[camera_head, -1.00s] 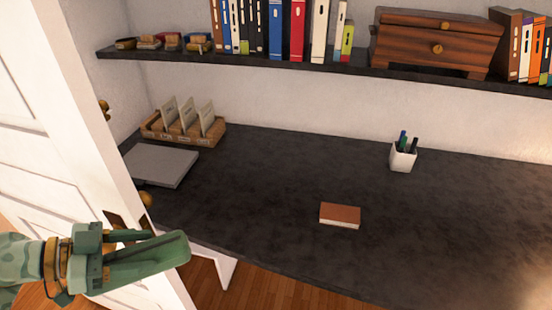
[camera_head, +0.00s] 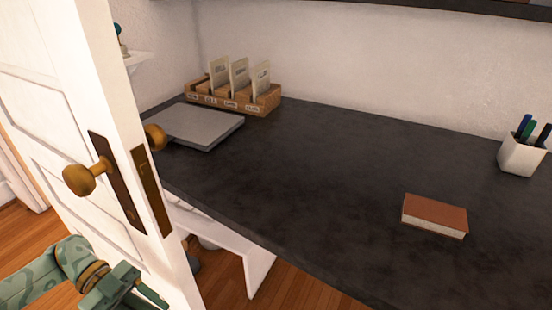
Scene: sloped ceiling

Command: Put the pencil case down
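My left gripper (camera_head: 138,295) is at the bottom left, in front of the white door and cut off by the lower edge of the picture. Its fingers show only in part, so I cannot tell whether it is open or shut or holds anything. I cannot make out a pencil case anywhere in view. The dark desk (camera_head: 310,190) lies beyond the door, to the right of and above the gripper in the picture. My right gripper is not in view.
The open white door (camera_head: 85,120) with brass knob (camera_head: 85,179) stands at the left. On the desk are a grey flat slab (camera_head: 200,125), a card box (camera_head: 232,100), a red-brown book (camera_head: 436,213) and a white pen cup (camera_head: 520,154). The desk's middle is clear.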

